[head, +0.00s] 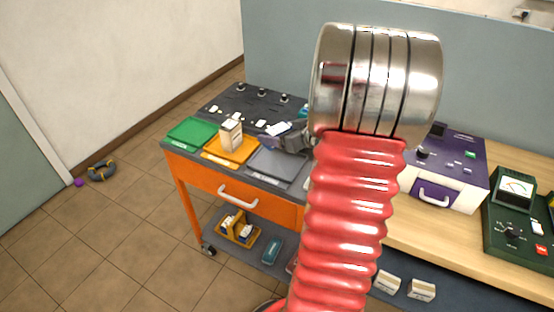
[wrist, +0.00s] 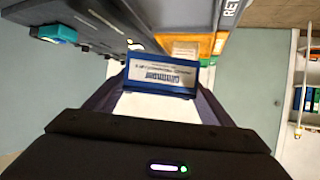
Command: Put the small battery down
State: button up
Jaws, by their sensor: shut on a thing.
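The small battery (wrist: 160,74) is a blue block with a white barcode label. In the wrist view it sits between the two fingers of my gripper (wrist: 155,92), which is shut on it. In the head view my gripper (head: 283,140) is over the cart, near the grey tray's back edge; the battery is hard to make out there. The cart top has a green tray (head: 190,131), an orange tray (head: 218,156) and a grey tray (head: 275,166). A beige box-like battery (head: 231,132) stands on the orange tray.
A black panel with knobs (head: 240,87) lies behind the trays. The orange cart drawer (head: 210,183) is shut. To the right, a bench holds a purple-and-white case (head: 447,185) and a green meter (head: 517,188). My red arm hides the middle.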

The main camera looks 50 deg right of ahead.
jog(key=shift+f, duration=2.55)
jog(key=shift+f, duration=1.85)
jog(key=shift+f, duration=0.1)
jog(key=o, duration=1.5)
jog(key=shift+s+r, duration=0.25)
jog(key=shift+s, duration=0.15)
jog(key=v, duration=1.1)
